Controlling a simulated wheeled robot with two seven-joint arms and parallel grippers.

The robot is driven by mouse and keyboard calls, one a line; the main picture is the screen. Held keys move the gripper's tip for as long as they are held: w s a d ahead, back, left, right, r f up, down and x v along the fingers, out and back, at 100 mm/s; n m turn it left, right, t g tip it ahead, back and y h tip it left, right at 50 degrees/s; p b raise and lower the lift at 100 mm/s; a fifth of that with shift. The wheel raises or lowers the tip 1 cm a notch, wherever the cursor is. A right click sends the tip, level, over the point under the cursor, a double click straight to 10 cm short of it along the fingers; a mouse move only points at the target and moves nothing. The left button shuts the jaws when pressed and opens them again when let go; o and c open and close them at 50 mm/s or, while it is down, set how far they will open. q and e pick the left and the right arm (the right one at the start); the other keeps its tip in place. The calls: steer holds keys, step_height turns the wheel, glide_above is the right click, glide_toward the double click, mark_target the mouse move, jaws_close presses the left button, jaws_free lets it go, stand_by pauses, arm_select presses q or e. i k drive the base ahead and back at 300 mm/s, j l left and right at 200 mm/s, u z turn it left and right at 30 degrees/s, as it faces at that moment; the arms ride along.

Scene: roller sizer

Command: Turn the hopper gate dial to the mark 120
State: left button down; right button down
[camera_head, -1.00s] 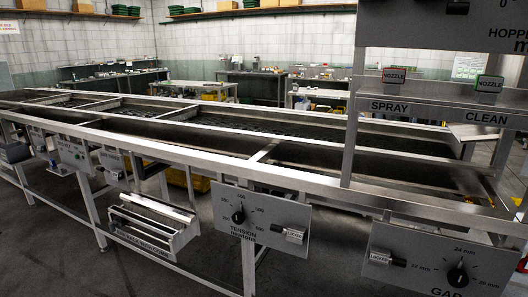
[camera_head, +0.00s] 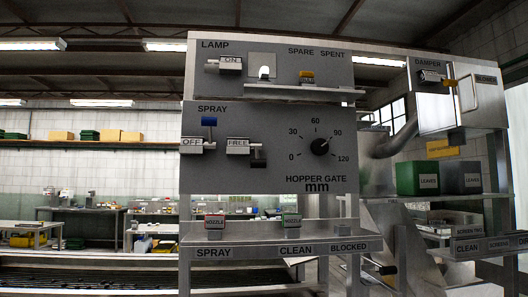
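The hopper gate dial (camera_head: 319,147) is a round black knob on a grey upright panel (camera_head: 230,176), near the middle of the head view. Its scale runs 0, 30, 60, 90, 120 from lower left, over the top, to lower right. The pointer appears to face up and right, near the 90 mark. The 120 mark (camera_head: 343,158) is at the lower right of the knob. "HOPPER GATE mm" is printed below. Neither of my grippers is in view.
On the same panel are a blue-topped spray lever (camera_head: 209,123) and a FREE tag (camera_head: 238,146). Above is a lamp panel (camera_head: 270,62). Below is a shelf (camera_head: 265,240) with nozzle blocks.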

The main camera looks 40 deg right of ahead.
mark_target(319, 147)
steer(key=z, duration=1.6)
